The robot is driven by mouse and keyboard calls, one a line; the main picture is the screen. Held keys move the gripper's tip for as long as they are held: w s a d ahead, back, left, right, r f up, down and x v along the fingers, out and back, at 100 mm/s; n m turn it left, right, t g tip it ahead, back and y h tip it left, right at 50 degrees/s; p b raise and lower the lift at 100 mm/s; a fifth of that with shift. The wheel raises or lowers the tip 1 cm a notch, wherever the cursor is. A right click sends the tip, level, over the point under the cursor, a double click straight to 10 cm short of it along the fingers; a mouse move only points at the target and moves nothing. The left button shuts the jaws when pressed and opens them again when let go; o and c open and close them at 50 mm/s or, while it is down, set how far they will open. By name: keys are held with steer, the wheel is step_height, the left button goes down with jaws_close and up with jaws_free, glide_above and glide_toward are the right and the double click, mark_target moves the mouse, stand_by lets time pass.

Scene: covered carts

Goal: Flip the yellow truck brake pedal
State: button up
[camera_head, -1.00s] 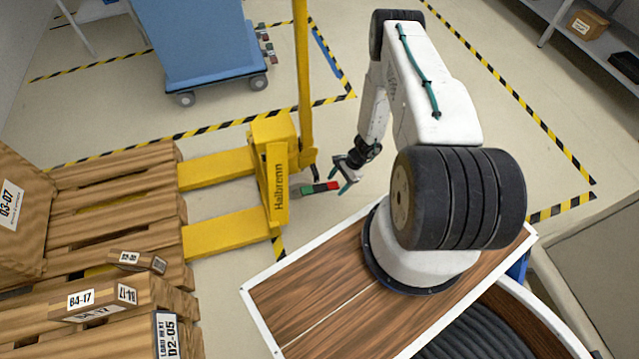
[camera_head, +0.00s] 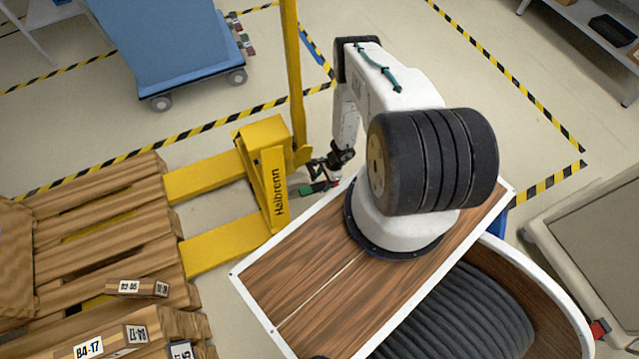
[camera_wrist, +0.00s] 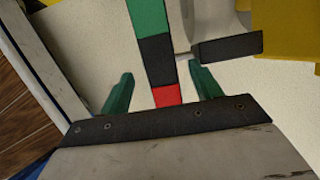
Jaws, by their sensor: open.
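The yellow truck (camera_head: 267,182), marked "Halbrenn", stands with its forks in the wooden pallet at left. Its green, black and red pedal bar (camera_head: 313,188) sticks out low on the right side. My gripper (camera_head: 322,170) is at this bar, beside the truck's body. In the wrist view the same bar (camera_wrist: 152,40) runs down from the top, with its red end between the two open green fingers (camera_wrist: 162,85). Whether a finger touches it, I cannot tell. A short dark bar (camera_wrist: 228,47) sits right of it on a pin. My arm partly blocks the head view.
The wooden pallet (camera_head: 105,222) carries small cartons (camera_head: 136,288). A blue covered cart (camera_head: 160,45) stands behind the truck. The truck's upright yellow handle (camera_head: 292,75) rises close to my arm. Floor beyond my arm is clear, marked with striped tape.

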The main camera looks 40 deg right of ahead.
mark_target(319, 187)
steer(key=shift+x, duration=1.7)
steer(key=shift+r, duration=0.1)
